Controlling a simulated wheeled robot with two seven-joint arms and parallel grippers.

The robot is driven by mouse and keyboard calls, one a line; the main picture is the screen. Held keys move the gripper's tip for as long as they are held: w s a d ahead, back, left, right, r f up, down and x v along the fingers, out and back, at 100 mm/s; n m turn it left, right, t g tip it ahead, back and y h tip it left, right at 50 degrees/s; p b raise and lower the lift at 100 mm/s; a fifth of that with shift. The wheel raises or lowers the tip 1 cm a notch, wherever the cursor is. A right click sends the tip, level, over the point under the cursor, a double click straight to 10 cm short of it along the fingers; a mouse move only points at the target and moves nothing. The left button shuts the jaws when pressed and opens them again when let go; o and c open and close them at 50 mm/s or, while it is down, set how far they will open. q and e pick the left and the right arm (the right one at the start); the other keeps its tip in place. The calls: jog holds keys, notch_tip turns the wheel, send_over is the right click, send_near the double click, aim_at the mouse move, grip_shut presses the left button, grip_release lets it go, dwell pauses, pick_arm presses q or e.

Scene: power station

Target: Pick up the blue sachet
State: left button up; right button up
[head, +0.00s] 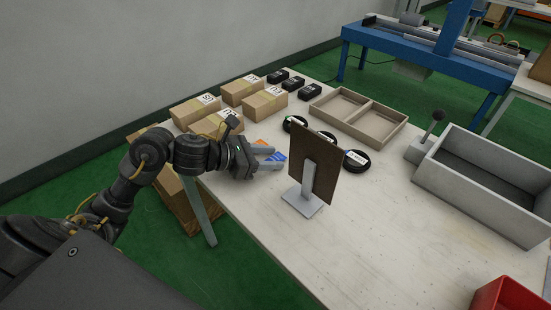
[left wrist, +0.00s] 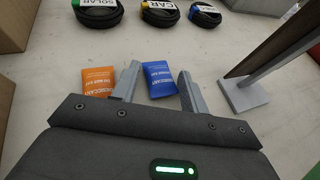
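The blue sachet (left wrist: 158,79) lies flat on the table in the left wrist view, framed between the two fingers of my left gripper (left wrist: 159,71). In the head view the blue sachet (head: 278,157) shows as a small patch between the fingers of my left gripper (head: 268,157). The fingers are apart, and nothing is clamped between them. I cannot tell how far above the table they are. An orange sachet (left wrist: 98,80) lies just left of the left finger in the wrist view. My right gripper is out of view.
A brown panel on a grey stand (head: 315,170) stands close to the right of my left gripper. Black cable coils (head: 330,155) lie behind it. Cardboard boxes (head: 194,110) are at the far left, and a divided tray (head: 357,116) is behind. The table front is clear.

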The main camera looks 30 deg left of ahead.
aim_at(269, 159)
pick_arm(q)
jog(key=c, duration=0.7)
jog(key=shift+r, duration=0.15)
jog(key=shift+c, duration=0.2)
notch_tip(269, 159, up, 8)
jog(key=shift+r+p, duration=0.25)
jog(key=shift+p, duration=0.75)
jog(key=shift+r, duration=0.65)
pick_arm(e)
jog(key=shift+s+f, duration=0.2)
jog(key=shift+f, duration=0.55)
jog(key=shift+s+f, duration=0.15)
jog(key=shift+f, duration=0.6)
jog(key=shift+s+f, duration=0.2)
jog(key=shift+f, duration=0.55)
